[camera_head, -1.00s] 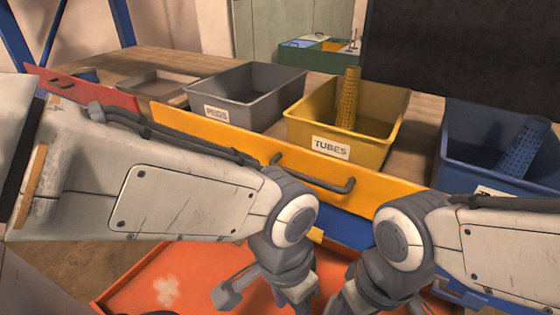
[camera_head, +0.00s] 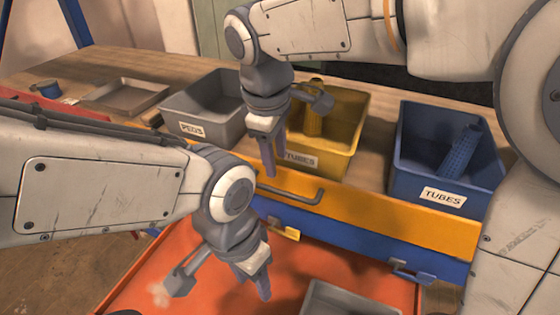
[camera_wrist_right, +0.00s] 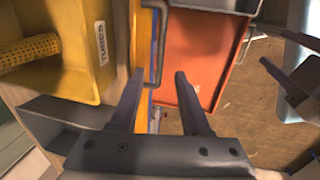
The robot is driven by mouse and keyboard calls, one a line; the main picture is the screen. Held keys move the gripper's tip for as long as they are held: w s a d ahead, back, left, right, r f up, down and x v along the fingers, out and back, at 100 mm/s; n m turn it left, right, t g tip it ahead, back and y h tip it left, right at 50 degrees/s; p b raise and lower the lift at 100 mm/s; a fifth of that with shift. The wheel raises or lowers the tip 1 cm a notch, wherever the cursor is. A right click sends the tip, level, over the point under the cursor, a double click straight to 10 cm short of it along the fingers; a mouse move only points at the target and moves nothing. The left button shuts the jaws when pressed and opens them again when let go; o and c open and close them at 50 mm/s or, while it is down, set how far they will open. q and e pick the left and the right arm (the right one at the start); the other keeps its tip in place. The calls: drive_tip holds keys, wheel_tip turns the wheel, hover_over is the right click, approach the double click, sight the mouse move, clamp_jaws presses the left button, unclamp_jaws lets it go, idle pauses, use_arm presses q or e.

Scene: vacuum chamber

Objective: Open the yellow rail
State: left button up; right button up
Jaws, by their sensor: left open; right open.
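The yellow rail (camera_head: 420,225) runs along the front edge of the workbench, with a grey bar handle (camera_head: 290,190) on its face. My right gripper (camera_head: 268,160) is open and points down just above the handle's left part. In the right wrist view the handle (camera_wrist_right: 161,50) lies ahead, between the lines of the open fingers (camera_wrist_right: 158,82); I cannot tell whether they touch it. The rail's yellow strip (camera_wrist_right: 144,108) is partly hidden by a finger there. My left gripper (camera_head: 258,283) is open, lower, over an orange surface, apart from the rail.
A blue rail (camera_head: 340,233) with its own handle sits below the yellow one. Behind stand a grey bin (camera_head: 205,105), a yellow tubes bin (camera_head: 345,140) and a blue tubes bin (camera_head: 445,150). The orange surface (camera_head: 170,270) lies below, with a grey box (camera_head: 345,302) at the front.

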sight(280, 191)
drive_tip(key=f, duration=0.3)
drive_tip(key=w+f, duration=0.1)
drive_tip(key=f, duration=0.2)
drive_tip(key=f+p, duration=0.1)
drive_tip(key=f, duration=0.2)
drive_tip(key=shift+w+d+f, duration=0.2)
drive_tip(key=shift+w+d, duration=0.05)
drive_tip(key=shift+d, duration=0.15)
clamp_jaws()
idle(0.9)
